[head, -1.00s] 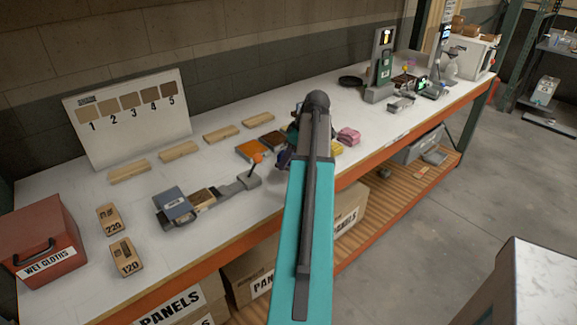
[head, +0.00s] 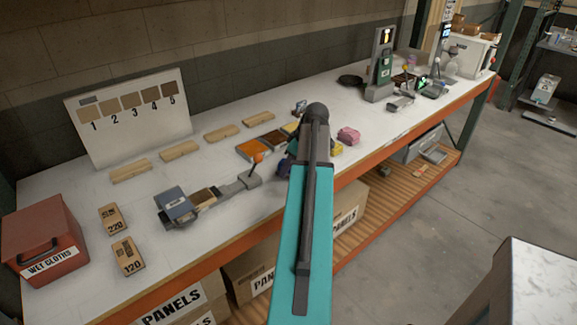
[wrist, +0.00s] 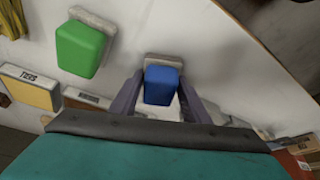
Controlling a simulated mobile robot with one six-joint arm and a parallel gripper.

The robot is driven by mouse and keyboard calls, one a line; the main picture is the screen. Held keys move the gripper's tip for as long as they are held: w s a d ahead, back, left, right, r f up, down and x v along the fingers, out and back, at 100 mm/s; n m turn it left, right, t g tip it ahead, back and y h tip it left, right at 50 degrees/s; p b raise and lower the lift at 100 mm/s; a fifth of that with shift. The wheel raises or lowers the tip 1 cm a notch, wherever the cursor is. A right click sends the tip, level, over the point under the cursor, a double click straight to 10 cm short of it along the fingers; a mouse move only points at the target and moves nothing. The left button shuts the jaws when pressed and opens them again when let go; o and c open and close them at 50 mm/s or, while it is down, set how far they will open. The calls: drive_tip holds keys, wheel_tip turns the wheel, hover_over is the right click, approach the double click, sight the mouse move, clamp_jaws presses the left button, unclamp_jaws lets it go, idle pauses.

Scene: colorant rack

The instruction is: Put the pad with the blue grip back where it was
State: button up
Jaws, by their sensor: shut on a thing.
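In the wrist view, the pad with the blue grip (wrist: 163,88) is between the two dark fingers of my gripper (wrist: 160,86), which is shut on the grip. Its pale grey base (wrist: 165,59) shows past the grip, over the white bench top. I cannot tell whether the base touches the bench. A second pad with a green grip (wrist: 80,48) lies to the left of it, apart from my fingers. In the head view, my gripper (head: 284,163) is low over the bench's front part, partly behind my arm. The blue grip is hidden there.
A clamp-like fixture (head: 240,183) holding a panel is left of my gripper. The bench's orange front edge (head: 390,152) is close.

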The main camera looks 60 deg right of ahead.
drive_tip(key=o, duration=0.9)
drive_tip(key=shift+f, duration=0.1)
drive_tip(key=shift+o, duration=0.2)
drive_tip(key=shift+r, duration=0.2)
drive_tip(key=b+v, duration=0.2)
drive_tip(key=v, duration=1)
idle(0.3)
